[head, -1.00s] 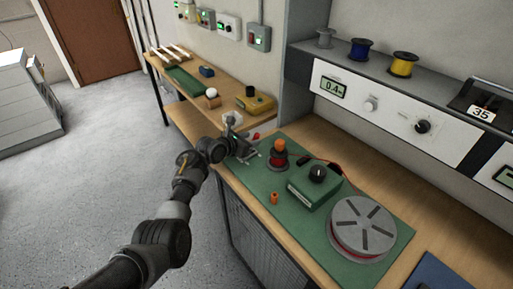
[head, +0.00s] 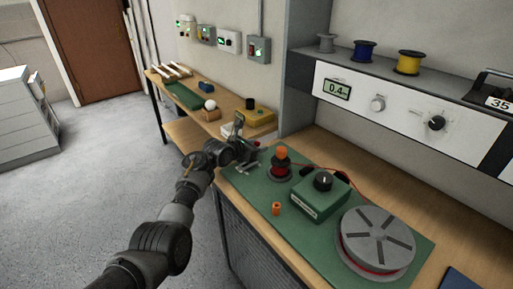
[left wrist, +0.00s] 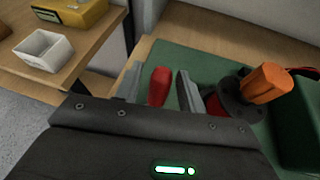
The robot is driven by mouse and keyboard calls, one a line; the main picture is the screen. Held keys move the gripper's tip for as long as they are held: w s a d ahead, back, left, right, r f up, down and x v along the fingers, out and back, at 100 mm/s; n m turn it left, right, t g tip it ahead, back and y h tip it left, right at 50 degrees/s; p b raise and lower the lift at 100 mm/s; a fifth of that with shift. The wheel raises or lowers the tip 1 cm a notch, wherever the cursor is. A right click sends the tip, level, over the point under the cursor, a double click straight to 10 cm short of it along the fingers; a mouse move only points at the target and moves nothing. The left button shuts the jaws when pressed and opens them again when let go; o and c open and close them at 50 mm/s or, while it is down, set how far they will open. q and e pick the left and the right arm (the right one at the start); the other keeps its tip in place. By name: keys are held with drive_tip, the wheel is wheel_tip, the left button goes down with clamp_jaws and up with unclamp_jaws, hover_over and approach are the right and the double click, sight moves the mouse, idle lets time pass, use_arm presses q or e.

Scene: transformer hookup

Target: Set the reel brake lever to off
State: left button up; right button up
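In the head view only a bit of red (head: 257,143) shows beside my left gripper (head: 242,140). In the left wrist view the fingers of my left gripper (left wrist: 160,92) are apart, one on each side of the handle, with gaps showing. The lever's base and any markings are hidden. A small red reel with an orange top (head: 281,163) stands just right of the gripper. My right gripper is not in view.
A green box with a black knob (head: 320,195), a loose orange piece (head: 276,208) and a large grey reel (head: 377,240) are on the green mat (head: 245,186). A side bench holds a yellow device (head: 262,114) and a white open box (left wrist: 44,50).

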use_arm(q)
drive_tip(key=c, duration=0.7)
clamp_jaws()
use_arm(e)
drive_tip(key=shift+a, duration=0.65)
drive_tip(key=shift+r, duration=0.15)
